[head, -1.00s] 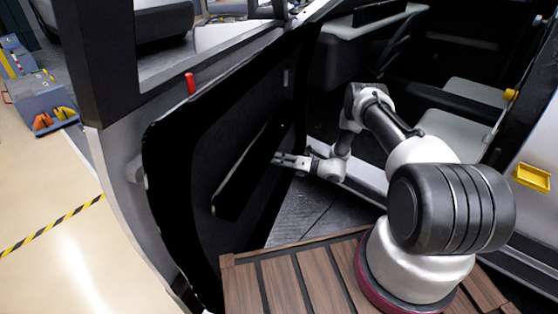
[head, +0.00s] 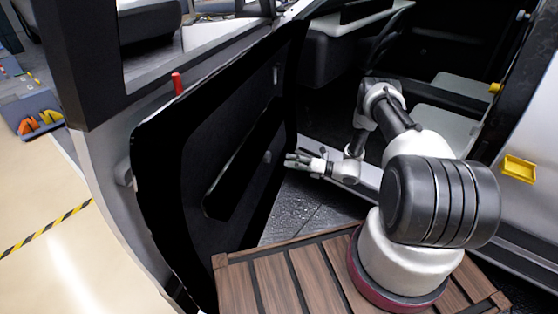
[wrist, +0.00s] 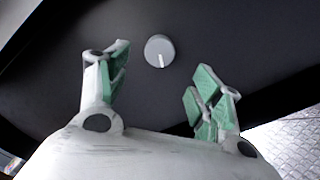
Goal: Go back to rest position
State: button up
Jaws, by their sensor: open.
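My gripper (head: 293,160) is near the inner panel of the open car door (head: 225,155), at the end of my bent arm. In the wrist view my gripper (wrist: 165,85) has its green-padded fingers wide apart with nothing between them. A round grey knob (wrist: 160,50) with a white mark sits on the dark panel beyond the fingertips, apart from them.
The car's sill and seats (head: 440,128) lie behind my arm. A red pin (head: 177,83) stands on the door's top edge. A yellow handle (head: 519,168) is on the right body panel. Grey textured floor (head: 300,210) shows below the gripper.

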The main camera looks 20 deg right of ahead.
jog(key=shift+v, duration=1.3)
